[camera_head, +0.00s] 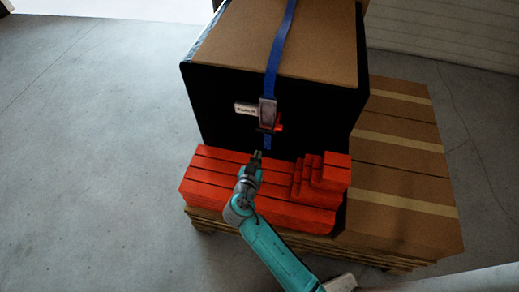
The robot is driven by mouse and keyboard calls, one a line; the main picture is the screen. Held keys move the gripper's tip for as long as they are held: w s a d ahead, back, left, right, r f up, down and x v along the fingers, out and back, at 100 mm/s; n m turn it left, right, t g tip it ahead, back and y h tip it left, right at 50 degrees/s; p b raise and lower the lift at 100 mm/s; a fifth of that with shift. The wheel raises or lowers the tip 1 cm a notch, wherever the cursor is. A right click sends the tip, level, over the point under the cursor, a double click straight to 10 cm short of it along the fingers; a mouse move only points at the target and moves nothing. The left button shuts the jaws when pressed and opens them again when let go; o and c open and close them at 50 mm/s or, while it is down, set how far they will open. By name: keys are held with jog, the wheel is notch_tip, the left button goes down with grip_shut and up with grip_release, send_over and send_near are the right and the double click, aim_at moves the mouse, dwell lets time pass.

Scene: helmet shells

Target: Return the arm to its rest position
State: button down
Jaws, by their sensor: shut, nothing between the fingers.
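My gripper (257,156) is in the middle of the head view, at the end of my teal arm, which reaches up from the bottom edge. Its fingers are together with nothing between them. It appears over the red boxes, just below the buckle of the blue strap as seen in the picture. The small view does not show the exact gap between my gripper and the boxes. No helmet shells can be made out.
Red boxes (210,178) and brown cartons (405,215) stand on a wooden pallet (202,220). Behind them is a large black-sided box (215,110) with a blue strap (281,38) and buckle (267,112). Grey floor (90,150) is clear on the left.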

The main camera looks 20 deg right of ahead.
jog(key=v, duration=0.3)
jog(key=shift+s+a, duration=0.15)
jog(key=shift+s, duration=0.1)
jog(key=shift+f, duration=0.1)
jog(key=s+d+f+n+y, duration=0.2)
jog(key=s+f+n+y, duration=0.15)
jog(key=s, duration=0.85)
jog(key=s+d+f+n+y, duration=0.1)
jog(key=s+f+n+y, duration=0.2)
jog(key=s, duration=0.8)
jog(key=s+r+t+y, duration=0.1)
jog(key=s+r+t, duration=0.1)
jog(key=s+r, duration=1.5)
notch_tip(320, 180, up, 2)
jog(key=shift+d+t+y, duration=0.3)
jog(key=shift+y, duration=0.05)
